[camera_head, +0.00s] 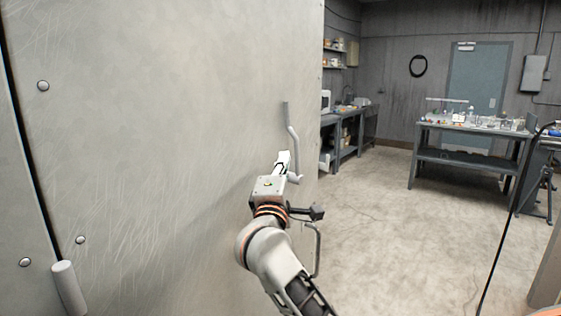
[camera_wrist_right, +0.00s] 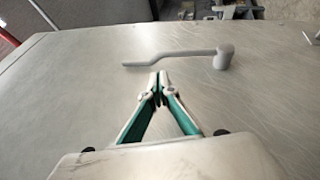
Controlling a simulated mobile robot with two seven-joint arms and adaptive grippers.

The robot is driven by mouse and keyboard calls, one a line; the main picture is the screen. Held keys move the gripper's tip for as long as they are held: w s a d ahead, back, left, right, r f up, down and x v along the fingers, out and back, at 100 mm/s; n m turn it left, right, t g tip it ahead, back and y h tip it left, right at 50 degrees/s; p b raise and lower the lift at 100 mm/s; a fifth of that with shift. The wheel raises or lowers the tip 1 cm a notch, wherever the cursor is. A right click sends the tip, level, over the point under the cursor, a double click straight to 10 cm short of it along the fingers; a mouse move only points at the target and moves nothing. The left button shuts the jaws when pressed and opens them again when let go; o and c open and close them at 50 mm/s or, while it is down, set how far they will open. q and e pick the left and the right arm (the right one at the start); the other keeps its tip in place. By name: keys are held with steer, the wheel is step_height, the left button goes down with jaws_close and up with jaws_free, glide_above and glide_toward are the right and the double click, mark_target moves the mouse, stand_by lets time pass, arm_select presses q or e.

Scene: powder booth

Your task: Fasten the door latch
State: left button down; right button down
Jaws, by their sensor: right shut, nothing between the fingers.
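The large pale metal door (camera_head: 170,130) fills the left of the head view. Its grey latch (camera_head: 290,125) is a cranked lever near the door's right edge, with its long arm pointing up. In the right wrist view the latch (camera_wrist_right: 170,58) runs left from a round pivot boss (camera_wrist_right: 223,58). My right gripper (camera_head: 283,160) is at the lower part of the latch, shut and empty. In the right wrist view its fingertips (camera_wrist_right: 158,82) are just short of the lever; I cannot tell whether they touch it. My left gripper is not in view.
A bent bar handle (camera_head: 317,250) is lower on the door's edge, beside my right arm. A hinge barrel (camera_head: 68,287) is at lower left. Open concrete floor (camera_head: 380,220) lies to the right, with a workbench (camera_head: 470,130) farther back.

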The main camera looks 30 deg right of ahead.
arm_select(q)
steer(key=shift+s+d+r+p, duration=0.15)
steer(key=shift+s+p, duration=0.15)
steer(key=shift+p, duration=0.2)
arm_select(e)
steer(key=x, duration=0.7)
steer(key=shift+w+d+r, duration=0.1)
steer(key=shift+w+d, duration=0.1)
